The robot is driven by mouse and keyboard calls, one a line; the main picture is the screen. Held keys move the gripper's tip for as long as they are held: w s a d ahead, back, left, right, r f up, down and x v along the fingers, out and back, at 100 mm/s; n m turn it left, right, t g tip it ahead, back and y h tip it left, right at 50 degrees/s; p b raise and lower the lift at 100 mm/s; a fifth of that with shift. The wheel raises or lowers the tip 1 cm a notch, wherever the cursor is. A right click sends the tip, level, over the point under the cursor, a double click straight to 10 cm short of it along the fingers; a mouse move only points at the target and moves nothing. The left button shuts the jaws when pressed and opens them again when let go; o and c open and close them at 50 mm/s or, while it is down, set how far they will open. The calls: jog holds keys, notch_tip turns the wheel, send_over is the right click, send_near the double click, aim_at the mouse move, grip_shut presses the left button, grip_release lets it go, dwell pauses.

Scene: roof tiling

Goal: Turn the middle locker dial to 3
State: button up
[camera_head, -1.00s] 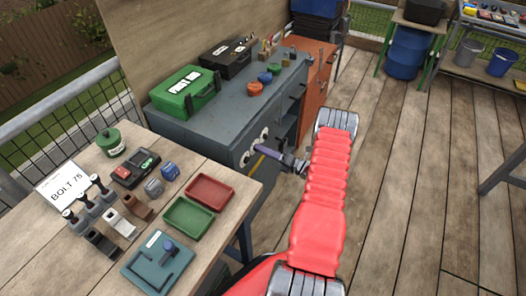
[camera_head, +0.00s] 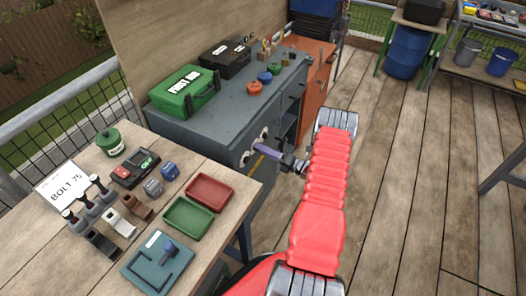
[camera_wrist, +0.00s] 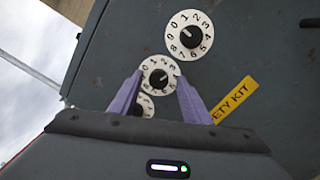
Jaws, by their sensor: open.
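The middle locker dial (camera_wrist: 159,76) is a white disc with black numbers and a black knob. It sits on the grey locker front (camera_wrist: 110,40) between two like dials. My gripper (camera_wrist: 160,77) is open, its two purple fingers reaching to either side of the middle dial. Whether they touch the knob I cannot tell. The number its knob points to is too small to read surely. In the head view my gripper (camera_head: 257,149) is at the end face of the grey cabinet (camera_head: 225,135), partly covering the dials.
An upper dial (camera_wrist: 189,35) is clear of the fingers. A lower dial (camera_wrist: 146,105) is partly hidden behind the left finger. A yellow label (camera_wrist: 234,100) is beside the right finger. In the head view a wooden table (camera_head: 215,240) with trays stands close to the cabinet.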

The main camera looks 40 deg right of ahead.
jog(key=v, duration=1.3)
jog(key=shift+s, duration=0.4)
jog(key=shift+d, duration=0.1)
jog(key=w+a+r+n+g+y, duration=0.2)
jog(key=w+a+r+n+g, duration=0.3)
jog(key=a+r+n, duration=0.6)
jog(key=w+a+r+n+g+y, duration=0.2)
jog(key=a+r+n+g+y, duration=0.1)
jog(key=a+r+n+g, duration=0.75)
jog(key=s+a+r+n+t+h, duration=0.3)
jog(key=s+a+r+n+h, duration=0.8)
jog(key=s+a+r+n, duration=0.7)
jog(key=a+n, duration=0.2)
jog(key=n, duration=0.3)
jog(key=shift+s+a+r, duration=0.15)
jog(key=shift+a+r, duration=0.1)
jog(key=shift+r, duration=0.15)
